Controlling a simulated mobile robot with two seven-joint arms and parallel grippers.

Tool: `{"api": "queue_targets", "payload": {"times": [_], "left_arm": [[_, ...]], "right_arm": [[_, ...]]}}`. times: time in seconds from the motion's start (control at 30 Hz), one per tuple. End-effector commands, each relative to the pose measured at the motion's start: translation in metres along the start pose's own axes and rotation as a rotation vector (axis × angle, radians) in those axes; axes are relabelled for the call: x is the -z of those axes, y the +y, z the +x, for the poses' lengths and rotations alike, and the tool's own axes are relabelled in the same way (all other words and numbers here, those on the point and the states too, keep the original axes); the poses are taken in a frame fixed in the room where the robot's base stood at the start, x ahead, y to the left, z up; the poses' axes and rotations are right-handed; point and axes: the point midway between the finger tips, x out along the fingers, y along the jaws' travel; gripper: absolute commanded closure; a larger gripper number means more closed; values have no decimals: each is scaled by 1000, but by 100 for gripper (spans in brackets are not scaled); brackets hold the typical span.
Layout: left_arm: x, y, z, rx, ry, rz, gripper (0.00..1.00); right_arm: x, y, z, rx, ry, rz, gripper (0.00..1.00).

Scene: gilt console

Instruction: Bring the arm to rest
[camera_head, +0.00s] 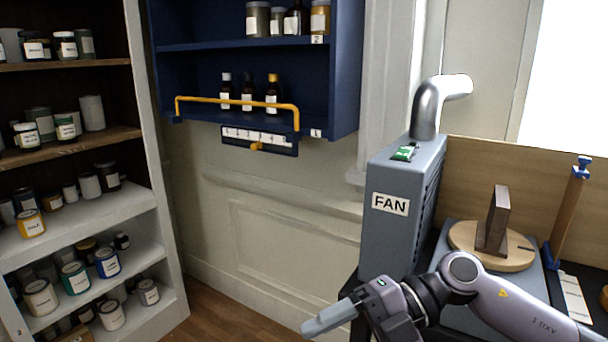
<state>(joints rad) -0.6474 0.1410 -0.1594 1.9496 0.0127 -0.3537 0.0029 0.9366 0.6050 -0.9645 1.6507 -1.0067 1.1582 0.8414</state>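My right arm comes in from the lower right, and its gripper (325,320) points left, in front of the grey fan box at the bottom of the view. One pale finger shows from the side. The rest of the gripper runs past the bottom edge, so I cannot tell whether it is open or shut. I see nothing held at the visible fingertip. My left arm and gripper are not in view.
The grey fan box (400,235) with a metal pipe (428,108) stands close behind my gripper. A wooden disc (462,245) bears a brown block (494,225). A blue cabinet (345,70) with a yellow rail hangs on the wall; shelves (135,205) of jars stand left. Open floor (215,325) lies between.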

Motion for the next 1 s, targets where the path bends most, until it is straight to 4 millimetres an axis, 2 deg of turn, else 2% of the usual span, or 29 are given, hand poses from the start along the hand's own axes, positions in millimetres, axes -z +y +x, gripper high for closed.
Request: {"api": "queue_targets", "payload": {"times": [0.03,0.13,0.33,0.47,0.57,0.67,0.77,0.87,1.0], "left_arm": [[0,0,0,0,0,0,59],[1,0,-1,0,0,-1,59],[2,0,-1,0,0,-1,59],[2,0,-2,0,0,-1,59],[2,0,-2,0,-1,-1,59],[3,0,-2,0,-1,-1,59],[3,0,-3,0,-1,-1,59],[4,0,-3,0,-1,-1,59],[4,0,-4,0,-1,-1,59]], "right_arm": [[4,4,12,-99,25,16,34],[8,15,23,-299,41,49,34],[0,27,24,-683,-7,180,34],[-15,18,12,-903,-93,310,34],[-30,0,1,-1050,-184,429,34],[-44,-29,-11,-1174,-293,568,34],[-56,-68,-21,-1269,-419,722,34],[-63,-116,-28,-1335,-552,890,34],[-58,-195,-32,-1372,-750,1144,34]]}}
